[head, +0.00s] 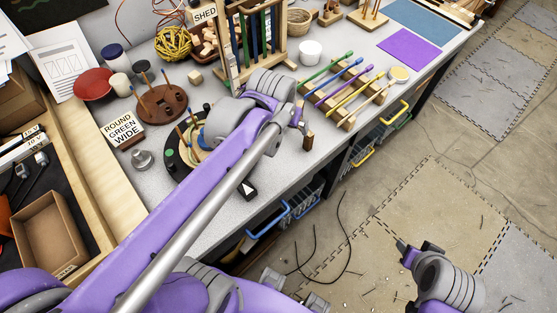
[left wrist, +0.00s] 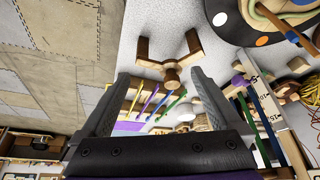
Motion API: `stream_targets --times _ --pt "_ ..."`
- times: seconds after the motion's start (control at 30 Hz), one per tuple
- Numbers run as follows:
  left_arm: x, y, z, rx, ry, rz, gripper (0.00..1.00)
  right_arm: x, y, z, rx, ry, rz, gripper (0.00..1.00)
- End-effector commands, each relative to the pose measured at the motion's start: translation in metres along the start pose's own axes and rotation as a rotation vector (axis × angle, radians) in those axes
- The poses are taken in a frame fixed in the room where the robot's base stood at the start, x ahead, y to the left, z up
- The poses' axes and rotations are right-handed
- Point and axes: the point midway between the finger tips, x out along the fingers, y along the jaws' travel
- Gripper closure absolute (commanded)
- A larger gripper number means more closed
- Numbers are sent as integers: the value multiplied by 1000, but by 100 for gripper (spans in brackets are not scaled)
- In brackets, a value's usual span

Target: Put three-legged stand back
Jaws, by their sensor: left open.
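The three-legged stand (left wrist: 171,66) is a small brown wooden piece with spread arms, seen on the light worktop in the left wrist view. In the head view only a small brown part of it (head: 308,140) seems to show near the table's front edge; my arm hides the rest. My left gripper (head: 301,118) is open just beside it. In the left wrist view the two fingers (left wrist: 162,85) stand apart, with the stand ahead of the gap and nothing visibly gripped. My right gripper (head: 402,245) is over the floor, away from the table; its jaw opening is unclear.
A rack of coloured rods (head: 345,90) lies right of my left gripper. A round dark board (head: 172,158) with a cane coil is partly under my left arm. A peg disc (head: 160,104), red bowl (head: 94,84) and white cup (head: 310,52) stand farther back. Blue-handled baskets (head: 268,222) hang below the edge.

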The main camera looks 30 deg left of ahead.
Motion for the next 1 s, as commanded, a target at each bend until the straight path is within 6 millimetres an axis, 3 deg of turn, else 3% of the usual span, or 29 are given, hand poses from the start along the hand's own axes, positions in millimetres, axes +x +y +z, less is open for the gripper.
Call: stream_targets --times 0.03,0.2,0.4,0.57,1.0 --pt "-2 5 24 17 9 8 2 0 0 0 0 0 0 50" --pt "-1 15 88 67 40 32 2 0 0 0 0 0 0 50" --pt "6 20 133 101 62 48 2 0 0 0 0 0 0 50" --pt "9 21 143 109 68 52 2 0 0 0 0 0 0 50" --pt "9 21 142 108 67 52 2 0 0 0 0 0 0 50"
